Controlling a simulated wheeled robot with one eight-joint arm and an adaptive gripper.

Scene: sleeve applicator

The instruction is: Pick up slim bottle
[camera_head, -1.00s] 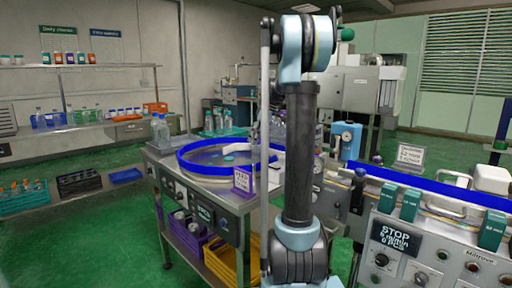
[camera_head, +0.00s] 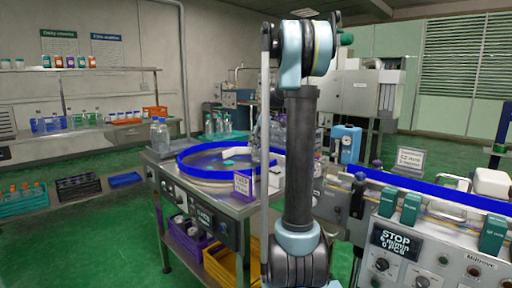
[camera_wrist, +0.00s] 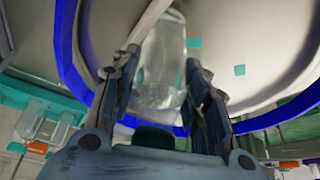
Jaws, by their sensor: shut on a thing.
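The slim bottle (camera_wrist: 165,62) is clear and shows in the wrist view between my gripper's two fingers. My gripper (camera_wrist: 170,95) is shut on it. The bottle is over the pale disc of a round turntable with a blue rim (camera_wrist: 68,60); I cannot tell whether its base touches the disc. In the head view, the turntable (camera_head: 185,167) stands left of my arm, and the arm column hides part of its right side. The gripper and the bottle are too small and covered there to make out clearly.
Clear bottles (camera_head: 159,133) stand at the table's back left corner, and more (camera_head: 217,125) stand behind the turntable. A small purple-edged sign (camera_head: 243,184) stands at its front. A conveyor with a blue rail (camera_head: 430,188) and control panel is at the right.

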